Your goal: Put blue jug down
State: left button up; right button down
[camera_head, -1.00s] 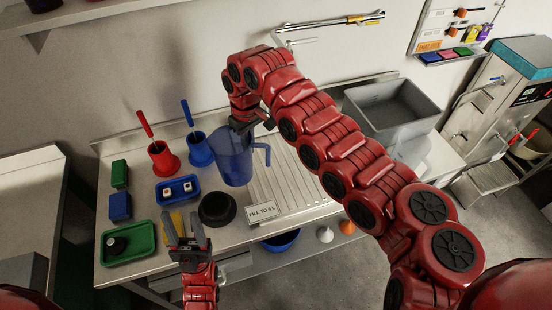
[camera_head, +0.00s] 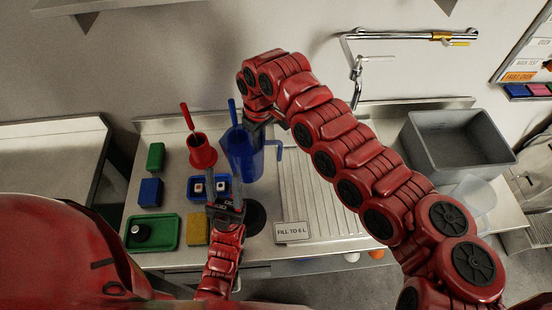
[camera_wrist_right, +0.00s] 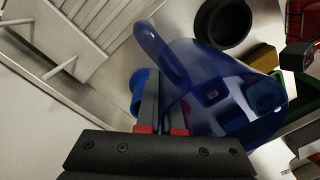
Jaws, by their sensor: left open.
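The blue jug (camera_head: 243,158) is a tall, see-through vessel with its handle on the right. It appears upright over the back of the steel counter, in front of the blue brush holder, which it mostly hides. My right gripper (camera_head: 258,118) is at the jug's back rim. In the right wrist view the fingers (camera_wrist_right: 163,112) are shut on the wall of the jug (camera_wrist_right: 230,95), beside its handle. Whether the jug's base touches the counter is hidden.
A red holder (camera_head: 202,152) with a brush stands left of the jug. A black bowl (camera_head: 256,218), a yellow sponge (camera_head: 198,230) and a green tray (camera_head: 170,232) lie in front. The ribbed drainboard (camera_head: 318,190) at right is largely clear. A grey basin (camera_head: 450,145) stands further right.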

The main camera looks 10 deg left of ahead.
notch_tip(320, 180, down, 8)
jog(key=p, duration=0.2)
jog(key=shift+s+f+p, duration=0.1)
jog(key=shift+f+p, duration=0.15)
jog(key=shift+p, duration=0.05)
jog(key=shift+f, duration=0.1)
jog(key=shift+d+f, duration=0.1)
jog(key=shift+f, duration=0.1)
jog(key=c, duration=1.1)
grip_release()
jog(key=shift+r, duration=0.2)
